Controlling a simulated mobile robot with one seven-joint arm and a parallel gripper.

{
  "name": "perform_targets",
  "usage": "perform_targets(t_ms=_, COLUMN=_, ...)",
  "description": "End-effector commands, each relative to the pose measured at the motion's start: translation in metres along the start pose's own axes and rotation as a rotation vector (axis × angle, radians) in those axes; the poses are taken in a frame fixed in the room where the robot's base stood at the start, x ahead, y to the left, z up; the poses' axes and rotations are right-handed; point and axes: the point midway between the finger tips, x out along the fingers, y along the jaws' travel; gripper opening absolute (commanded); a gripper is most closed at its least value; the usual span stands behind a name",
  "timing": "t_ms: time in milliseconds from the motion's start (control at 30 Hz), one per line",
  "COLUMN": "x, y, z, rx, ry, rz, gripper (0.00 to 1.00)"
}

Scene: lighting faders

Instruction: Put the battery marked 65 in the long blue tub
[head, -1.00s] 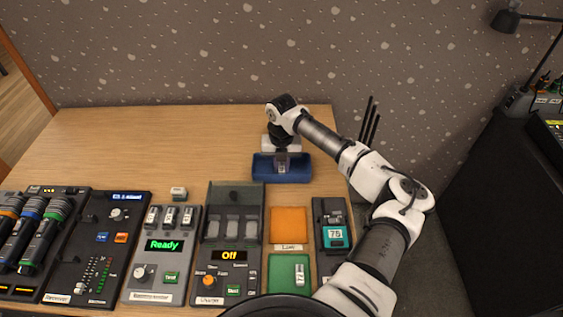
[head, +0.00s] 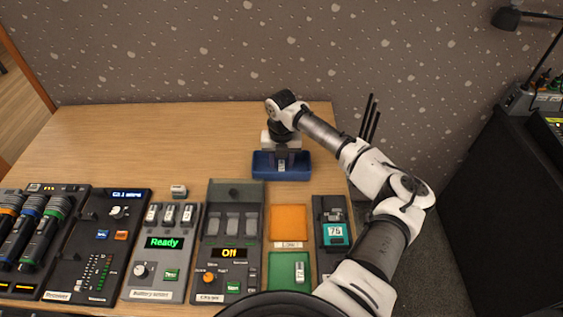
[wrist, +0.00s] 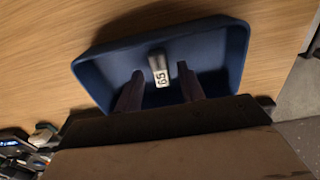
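The long blue tub (head: 304,172) stands on the table below my gripper, and it also shows in the wrist view (wrist: 225,62). The battery marked 65 (wrist: 159,72) is inside the tub. It is small and grey with a white label, and it shows in the head view (head: 282,168) too. My gripper (wrist: 160,78) is over the tub, pointing down. Its two fingers are spread, one on each side of the battery, with visible gaps. The near wall of the tub is hidden by my gripper in the wrist view.
An orange pad (head: 289,222), a green pad (head: 279,270) holding another battery, and a device showing 75 (head: 334,234) are in front of the tub. A charger (head: 230,253), a tester (head: 163,243) and a receiver (head: 97,240) stand to the left. The back-left table is clear.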

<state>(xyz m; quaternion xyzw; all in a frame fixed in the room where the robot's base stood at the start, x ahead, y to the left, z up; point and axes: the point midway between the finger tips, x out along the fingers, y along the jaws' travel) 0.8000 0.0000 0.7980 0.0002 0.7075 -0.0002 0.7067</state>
Motion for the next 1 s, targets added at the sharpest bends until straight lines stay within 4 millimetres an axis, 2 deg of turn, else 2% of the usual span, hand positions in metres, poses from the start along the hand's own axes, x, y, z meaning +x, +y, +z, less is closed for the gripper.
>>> perform_targets(t_ms=400, x=-0.082, y=0.000, z=0.001, rx=0.000, ry=-0.004, rz=0.001, gripper=0.39)
perform_targets(t_ms=500, x=-0.097, y=0.000, z=0.000, rx=-0.001, ry=-0.003, rz=0.000, gripper=0.39)
perform_targets(t_ms=700, x=-0.112, y=0.000, z=0.000, rx=-0.001, ry=-0.001, rz=0.000, gripper=0.39)
perform_targets(t_ms=1000, x=-0.113, y=0.000, z=0.000, rx=0.000, ry=-0.001, rz=0.000, gripper=0.39)
